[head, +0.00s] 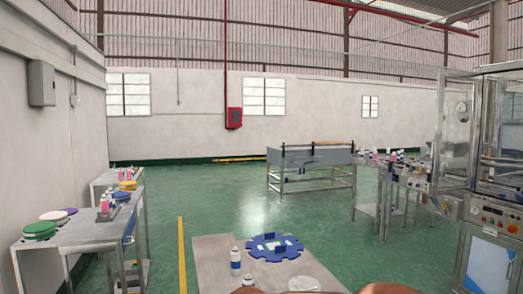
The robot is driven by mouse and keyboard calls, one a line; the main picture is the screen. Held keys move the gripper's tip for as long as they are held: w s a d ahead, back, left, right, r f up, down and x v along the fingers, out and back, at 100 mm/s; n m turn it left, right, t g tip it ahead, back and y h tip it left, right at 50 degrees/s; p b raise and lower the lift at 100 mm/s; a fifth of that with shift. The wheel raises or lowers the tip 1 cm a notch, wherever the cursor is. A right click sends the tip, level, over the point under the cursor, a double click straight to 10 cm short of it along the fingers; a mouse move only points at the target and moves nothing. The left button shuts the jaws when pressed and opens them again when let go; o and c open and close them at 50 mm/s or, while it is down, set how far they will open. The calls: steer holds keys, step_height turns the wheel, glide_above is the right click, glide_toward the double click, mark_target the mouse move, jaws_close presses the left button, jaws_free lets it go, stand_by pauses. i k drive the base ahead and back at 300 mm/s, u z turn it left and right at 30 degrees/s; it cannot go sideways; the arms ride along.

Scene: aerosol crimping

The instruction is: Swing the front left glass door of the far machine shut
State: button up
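A machine with a metal frame and glass panels stands at the right edge (489,212), cut off by the picture. A tall framed glass door (455,135) on its left side stands out to the left of the cabinet and looks swung open. I cannot tell its exact angle. A small round part shows on or behind the glass. My gripper is not in view, and nothing visible touches the door.
A table (215,262) with a blue toothed disc (274,247) and small cans is close in front. Side tables (88,235) with coloured lids stand left. A grey bench (310,158) and tables with bottles (392,180) stand beyond. Green floor is open in the middle.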

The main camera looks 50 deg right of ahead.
mark_target(442, 74)
steer(key=k, duration=0.5)
steer(key=z, duration=3.6)
steer(key=i, duration=3.45)
steer(key=u, duration=2.85)
steer(key=i, duration=0.4)
